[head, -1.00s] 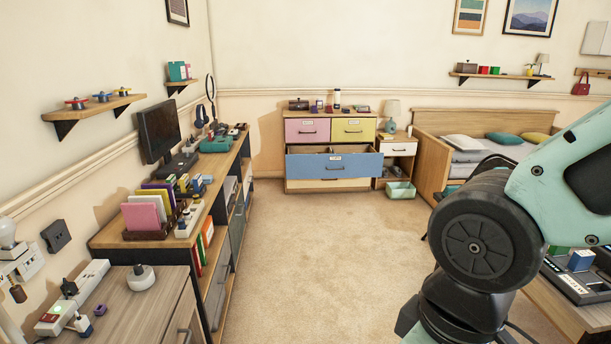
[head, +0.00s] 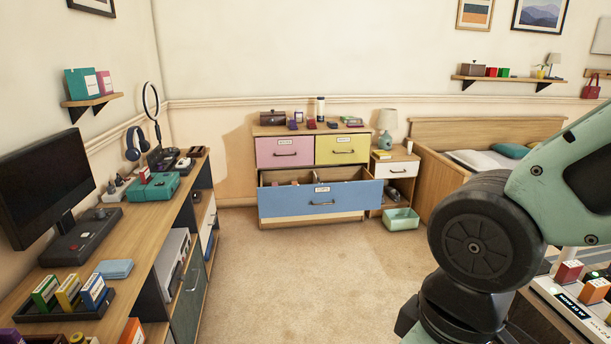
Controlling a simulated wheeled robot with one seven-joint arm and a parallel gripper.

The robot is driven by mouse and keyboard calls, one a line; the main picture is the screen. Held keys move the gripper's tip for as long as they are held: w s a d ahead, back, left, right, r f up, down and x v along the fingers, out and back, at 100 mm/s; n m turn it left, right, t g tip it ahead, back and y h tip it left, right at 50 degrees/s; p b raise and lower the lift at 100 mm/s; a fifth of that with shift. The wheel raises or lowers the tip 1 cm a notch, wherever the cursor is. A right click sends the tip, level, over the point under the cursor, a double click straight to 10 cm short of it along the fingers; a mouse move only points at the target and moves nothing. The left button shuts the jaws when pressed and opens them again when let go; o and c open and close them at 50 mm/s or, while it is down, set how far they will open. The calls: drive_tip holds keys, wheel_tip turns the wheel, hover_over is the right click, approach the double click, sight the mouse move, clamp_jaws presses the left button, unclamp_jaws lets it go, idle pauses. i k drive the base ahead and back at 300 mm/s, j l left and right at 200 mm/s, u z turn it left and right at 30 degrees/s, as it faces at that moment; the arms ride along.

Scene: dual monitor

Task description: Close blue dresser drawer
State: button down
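The dresser (head: 267,133) stands against the far wall in the head view. Its wide blue drawer (head: 290,203) is pulled out toward me, and items show inside its open top. The drawer has a dark handle and a white label on its front. A pink drawer (head: 284,158) and a yellow drawer (head: 350,157) above it are shut. My arm fills the right side of the view, far from the dresser. My gripper is not in view.
A long desk (head: 150,240) with a monitor runs along the left. A green bin (head: 401,220) sits on the floor by the nightstand (head: 400,183), right of the drawer. A bed (head: 432,186) stands farther right. The carpet (head: 290,285) ahead is clear.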

sight(346, 188)
drive_tip(key=i, duration=2)
drive_tip(key=i+z, duration=0.45)
drive_tip(key=i, duration=1.05)
drive_tip(key=u, duration=1.15)
